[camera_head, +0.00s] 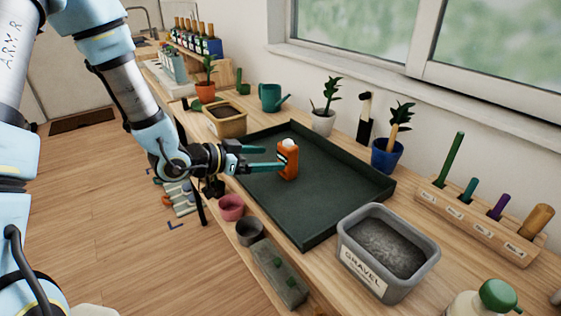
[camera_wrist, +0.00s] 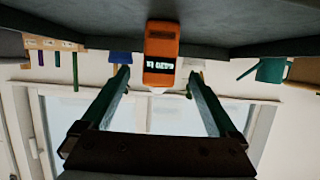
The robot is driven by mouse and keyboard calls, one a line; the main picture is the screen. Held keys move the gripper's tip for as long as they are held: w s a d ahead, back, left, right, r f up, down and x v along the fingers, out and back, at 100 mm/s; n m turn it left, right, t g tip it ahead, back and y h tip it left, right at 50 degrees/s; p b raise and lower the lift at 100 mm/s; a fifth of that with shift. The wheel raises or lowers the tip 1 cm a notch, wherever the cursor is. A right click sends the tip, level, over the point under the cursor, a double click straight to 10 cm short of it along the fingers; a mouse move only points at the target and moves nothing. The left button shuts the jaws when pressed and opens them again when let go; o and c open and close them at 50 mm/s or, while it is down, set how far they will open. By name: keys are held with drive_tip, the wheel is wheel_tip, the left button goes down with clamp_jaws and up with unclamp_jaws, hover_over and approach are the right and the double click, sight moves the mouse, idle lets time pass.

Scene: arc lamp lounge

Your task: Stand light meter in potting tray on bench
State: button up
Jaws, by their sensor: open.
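The light meter (camera_head: 287,163) is a small orange block with a white dome on top. It stands upright on the floor of the dark green potting tray (camera_head: 330,216), near the tray's middle. My gripper (camera_head: 276,158) reaches in from the left at low height, and its green fingers point at the meter. In the wrist view, which is upside down, the meter (camera_wrist: 161,46) shows with a dark label between the lines of the two spread fingers. The fingers are open with gaps on both sides of it. The meter's base rests on the tray floor (camera_wrist: 225,22).
A grey gravel tub (camera_head: 388,252) stands by the tray's near right edge. A blue pot (camera_head: 387,157), a white pot (camera_head: 323,122) and a teal watering can (camera_head: 271,97) line the back. Small pots, including a pink one (camera_head: 231,207), sit along the front. The tray floor around the meter is clear.

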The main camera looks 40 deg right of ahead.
drive_tip(key=shift+v, duration=0.9)
drive_tip(key=shift+r, duration=0.1)
drive_tip(key=w+a+n+t+y, duration=0.5)
drive_tip(key=w+a+t+y, duration=0.1)
drive_tip(key=w+a, duration=0.7)
drive_tip(key=a+n+y, duration=0.5)
drive_tip(key=a+n, duration=0.1)
drive_tip(key=a, duration=0.9)
drive_tip(key=s+a+r+n+g+y, duration=0.2)
drive_tip(key=s+a+n, duration=0.4)
drive_tip(key=s+a, duration=0.3)
drive_tip(key=a+r+g, duration=0.1)
drive_tip(key=a+r, duration=0.1)
drive_tip(key=shift+a+g+y, duration=0.25)
drive_tip(key=shift+g+y, duration=0.05)
drive_tip(key=shift+y, duration=0.1)
drive_tip(key=shift+s, duration=0.1)
drive_tip(key=shift+c, duration=0.4)
